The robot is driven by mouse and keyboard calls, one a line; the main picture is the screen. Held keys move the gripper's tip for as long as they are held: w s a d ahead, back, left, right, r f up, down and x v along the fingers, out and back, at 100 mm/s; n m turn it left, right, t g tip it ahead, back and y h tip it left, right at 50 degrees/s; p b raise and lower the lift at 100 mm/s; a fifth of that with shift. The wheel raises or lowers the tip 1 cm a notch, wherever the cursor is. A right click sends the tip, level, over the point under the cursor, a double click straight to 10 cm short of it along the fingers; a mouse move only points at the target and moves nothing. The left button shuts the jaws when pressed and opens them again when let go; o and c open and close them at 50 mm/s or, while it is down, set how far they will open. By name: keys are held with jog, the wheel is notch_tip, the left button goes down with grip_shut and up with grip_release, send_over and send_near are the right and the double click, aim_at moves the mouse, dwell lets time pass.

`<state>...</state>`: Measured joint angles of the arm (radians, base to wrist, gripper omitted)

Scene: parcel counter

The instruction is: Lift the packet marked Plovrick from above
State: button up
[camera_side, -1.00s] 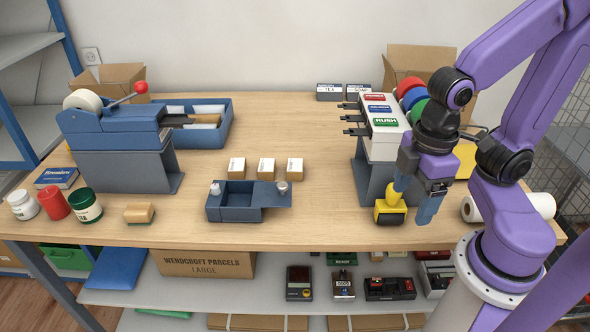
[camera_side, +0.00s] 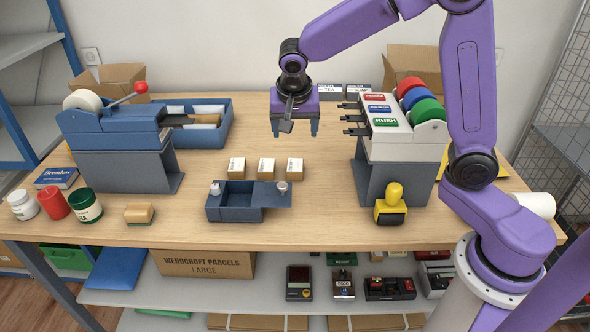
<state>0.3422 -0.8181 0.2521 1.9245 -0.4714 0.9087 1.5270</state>
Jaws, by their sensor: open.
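Three small brown packets with white labels stand in a row at mid-counter: a left one (camera_side: 236,168), a middle one (camera_side: 266,169) and a right one (camera_side: 295,169). The print on their labels is too small to read, so I cannot tell which is marked Plovrick. My gripper (camera_side: 295,132) is open and empty, fingers pointing down. In the picture it appears just above the right packet, apart from it. Its exact height over the counter is hard to judge.
A blue-grey tray (camera_side: 213,211) with two small knobs sits in front of the packets. A tape machine (camera_side: 110,130) stands left, and a white-topped roll dispenser (camera_side: 385,145) right. A yellow stamp (camera_side: 391,205) is near the front edge.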

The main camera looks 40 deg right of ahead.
send_near(295, 165)
jog(key=shift+m, duration=0.3)
jog(key=x, duration=0.9)
jog(key=shift+f, duration=0.15)
jog(key=c, duration=1.1)
